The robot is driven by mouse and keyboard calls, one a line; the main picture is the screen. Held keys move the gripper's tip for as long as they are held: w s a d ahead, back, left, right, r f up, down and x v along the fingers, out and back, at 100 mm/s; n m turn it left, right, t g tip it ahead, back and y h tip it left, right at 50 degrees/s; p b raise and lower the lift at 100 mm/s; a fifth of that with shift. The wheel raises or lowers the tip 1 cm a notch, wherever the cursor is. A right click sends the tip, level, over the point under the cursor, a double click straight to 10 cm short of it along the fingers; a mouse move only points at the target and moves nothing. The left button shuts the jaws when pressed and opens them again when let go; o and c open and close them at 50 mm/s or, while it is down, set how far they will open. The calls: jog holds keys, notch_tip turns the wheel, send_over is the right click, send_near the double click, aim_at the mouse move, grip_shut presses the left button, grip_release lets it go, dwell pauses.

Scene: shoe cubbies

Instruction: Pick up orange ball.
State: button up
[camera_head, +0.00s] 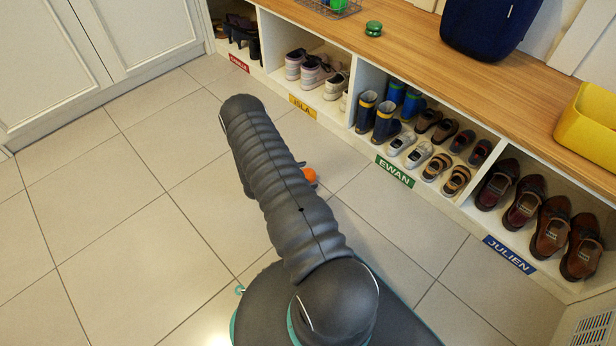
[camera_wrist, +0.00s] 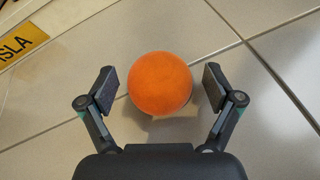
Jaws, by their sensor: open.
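The orange ball (camera_wrist: 160,84) lies on the tiled floor. In the wrist view it sits between the two open fingers of my gripper (camera_wrist: 159,91), with a gap on each side. In the head view only a small part of the orange ball (camera_head: 310,175) shows beside my arm, which hides the rest. My gripper is mostly hidden behind my arm in the head view. It is open and holds nothing.
A wooden bench (camera_head: 400,40) with shoe cubbies runs along the right, holding several pairs of shoes and boots. A yellow label (camera_head: 302,106) marks one cubby. A yellow bin (camera_head: 588,120) and a dark blue bag (camera_head: 487,25) stand on top. Open tiled floor (camera_head: 110,220) lies left.

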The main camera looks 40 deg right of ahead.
jog(key=c, duration=1.3)
jog(key=shift+o, duration=0.2)
jog(key=shift+r, duration=0.1)
